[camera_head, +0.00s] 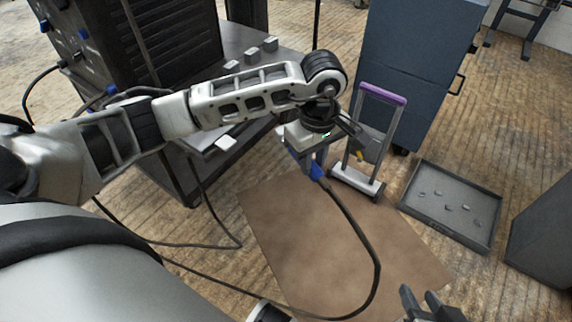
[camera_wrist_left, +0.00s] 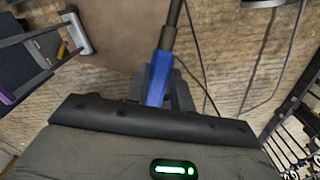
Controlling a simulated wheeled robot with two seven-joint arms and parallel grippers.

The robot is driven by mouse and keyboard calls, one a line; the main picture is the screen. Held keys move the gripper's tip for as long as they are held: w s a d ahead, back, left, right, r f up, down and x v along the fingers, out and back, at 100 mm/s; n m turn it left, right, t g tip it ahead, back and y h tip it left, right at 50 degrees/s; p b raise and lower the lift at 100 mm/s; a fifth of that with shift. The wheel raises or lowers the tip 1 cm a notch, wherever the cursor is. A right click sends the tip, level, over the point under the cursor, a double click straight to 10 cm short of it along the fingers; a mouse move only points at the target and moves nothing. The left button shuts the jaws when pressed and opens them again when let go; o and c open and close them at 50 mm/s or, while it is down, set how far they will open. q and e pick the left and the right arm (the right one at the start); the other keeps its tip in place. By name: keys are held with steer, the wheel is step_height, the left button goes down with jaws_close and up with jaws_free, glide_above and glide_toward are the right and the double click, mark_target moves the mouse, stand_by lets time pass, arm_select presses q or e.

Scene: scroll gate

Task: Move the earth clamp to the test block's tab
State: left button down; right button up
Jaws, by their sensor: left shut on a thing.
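My left gripper (camera_head: 316,162) is shut on the blue earth clamp (camera_head: 317,172), held in the air above the brown mat. In the left wrist view the blue clamp (camera_wrist_left: 157,80) sits between the grey fingers, with its black cable running up and away. The clamp's jaw end is hidden by the gripper. A purple-handled frame (camera_head: 383,94) with a light base stands just right of the left gripper, apart from the clamp. A small yellow piece (camera_head: 360,155) shows on it. I cannot tell which thing is the test block's tab. My right gripper (camera_head: 420,298) is open and empty at the bottom edge.
A brown mat (camera_head: 330,240) covers the floor in front. The clamp's cable (camera_head: 377,262) loops across it. A grey tray (camera_head: 451,206) with several small pieces lies at the right. A blue cabinet (camera_head: 408,60) stands behind the frame. A dark bench (camera_head: 235,42) with small blocks is at left.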

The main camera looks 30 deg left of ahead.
arm_select(q)
steer(key=s+a+f+n, duration=0.1)
steer(key=a+f+n, duration=0.3)
steer(key=a, duration=0.4)
steer(key=shift+s+f, duration=0.3)
steer(key=shift+f, duration=0.15)
steer(key=shift+h, duration=0.7)
steer(key=shift+r, duration=0.2)
stand_by(0.4)
steer(key=shift+a+b, duration=0.1)
steer(key=shift+b, duration=0.2)
